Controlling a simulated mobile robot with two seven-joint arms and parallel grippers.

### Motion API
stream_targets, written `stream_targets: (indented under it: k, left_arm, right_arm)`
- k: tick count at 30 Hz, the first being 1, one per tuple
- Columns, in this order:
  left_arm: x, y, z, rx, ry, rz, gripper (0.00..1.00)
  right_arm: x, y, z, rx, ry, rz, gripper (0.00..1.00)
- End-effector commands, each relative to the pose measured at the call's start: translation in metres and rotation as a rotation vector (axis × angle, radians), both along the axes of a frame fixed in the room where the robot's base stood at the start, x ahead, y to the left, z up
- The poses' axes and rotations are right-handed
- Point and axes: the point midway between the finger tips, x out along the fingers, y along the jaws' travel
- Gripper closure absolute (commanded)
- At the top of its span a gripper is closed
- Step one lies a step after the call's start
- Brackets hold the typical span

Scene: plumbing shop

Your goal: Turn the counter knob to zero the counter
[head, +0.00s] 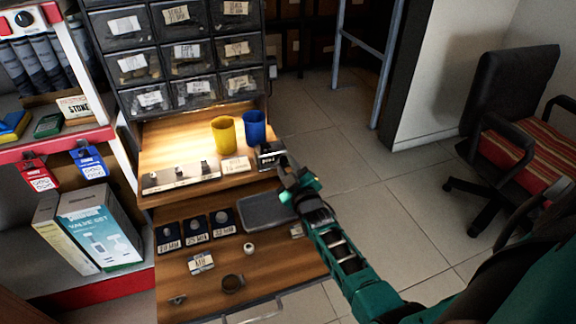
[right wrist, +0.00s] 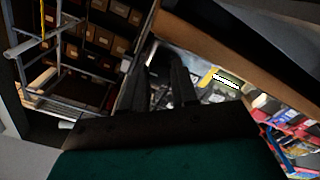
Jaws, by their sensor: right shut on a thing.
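The counter (head: 268,156) is a small dark box with a pale label or display, at the right edge of the lit wooden shelf in the head view. My right gripper (head: 287,172) reaches its right side, with the fingers against it. It is shut on the counter knob, which the fingers hide. In the right wrist view the two dark fingers of my right gripper (right wrist: 163,82) point up the picture with a narrow gap; I cannot make out the knob there. The counter's digits are too small to read. My left gripper is not in view.
A yellow cup (head: 223,135) and a blue cup (head: 254,128) stand close behind the counter. A metal block (head: 180,177) lies left on the shelf. Below, an open drawer (head: 290,262) holds a grey tray (head: 266,211) and labelled pieces.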

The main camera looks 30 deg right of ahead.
Motion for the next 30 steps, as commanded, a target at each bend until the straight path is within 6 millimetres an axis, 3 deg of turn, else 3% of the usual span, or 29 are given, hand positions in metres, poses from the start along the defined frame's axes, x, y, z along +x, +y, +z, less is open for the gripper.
stream_targets:
  k: [20,21,30]
  left_arm:
    - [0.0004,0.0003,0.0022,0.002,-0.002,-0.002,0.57]
    - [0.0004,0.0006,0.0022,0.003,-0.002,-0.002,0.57]
    - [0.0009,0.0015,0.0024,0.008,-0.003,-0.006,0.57]
  right_arm:
    - [0.0005,-0.0001,0.0006,0.065,-0.017,0.0,1.0]
    - [0.0005,-0.0001,0.0006,0.065,-0.017,0.0,0.71]
    - [0.0003,-0.0001,0.0004,0.063,-0.016,0.001,0.46]
